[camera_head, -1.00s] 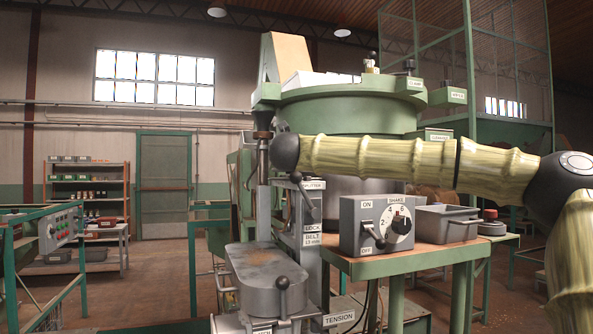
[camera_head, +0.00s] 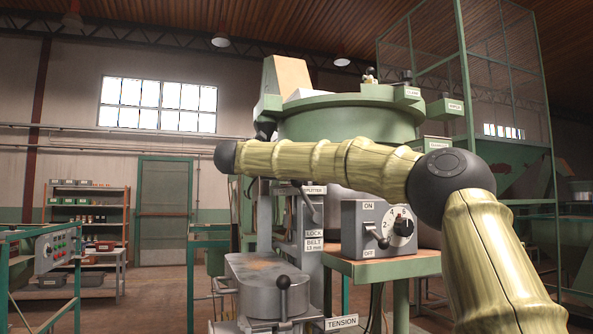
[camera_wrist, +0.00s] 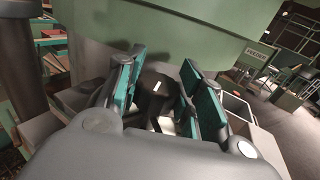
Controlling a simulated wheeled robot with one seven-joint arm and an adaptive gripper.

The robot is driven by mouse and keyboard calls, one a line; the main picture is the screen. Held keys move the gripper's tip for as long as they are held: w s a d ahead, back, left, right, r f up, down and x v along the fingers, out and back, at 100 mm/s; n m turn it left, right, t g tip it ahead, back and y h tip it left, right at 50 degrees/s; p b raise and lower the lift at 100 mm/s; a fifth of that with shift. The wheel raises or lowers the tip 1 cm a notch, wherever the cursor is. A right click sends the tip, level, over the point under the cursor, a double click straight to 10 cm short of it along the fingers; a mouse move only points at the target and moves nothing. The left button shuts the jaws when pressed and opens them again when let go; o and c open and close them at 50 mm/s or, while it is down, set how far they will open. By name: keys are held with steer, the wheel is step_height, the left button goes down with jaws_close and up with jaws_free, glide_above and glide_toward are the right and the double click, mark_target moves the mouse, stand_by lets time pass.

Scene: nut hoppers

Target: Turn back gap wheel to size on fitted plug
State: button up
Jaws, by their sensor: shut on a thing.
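In the wrist view my gripper (camera_wrist: 163,66) has its two teal-padded fingers closed around a dark round knob (camera_wrist: 155,88) with a small white mark on top. It looks like the gap wheel, but no label on it is readable. The knob sits below the green rim of the machine's bowl (camera_wrist: 185,25). A fitted plug cannot be made out. In the head view the green hopper machine (camera_head: 345,107) stands in the middle, and my arm crosses in front of it. My gripper is hidden there.
A grey control box (camera_head: 365,241) with an ON/OFF lever and a dial stands on the bench. A grey lidded housing (camera_head: 262,275) with a black-knobbed lever is at lower centre.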

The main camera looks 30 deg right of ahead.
steer(key=shift+m+g, duration=0.3)
steer(key=shift+g, duration=0.2)
steer(key=shift+d, duration=0.1)
steer(key=o, duration=1)
steer(key=shift+s+d, duration=0.1)
steer(key=shift+a, duration=0.25)
steer(key=a, duration=0.3)
steer(key=s+a, duration=0.1)
steer(key=a, duration=0.3)
steer(key=s+a, duration=0.1)
steer(key=a, duration=0.3)
steer(key=shift+s+a, duration=0.1)
steer(key=shift+a, duration=0.15)
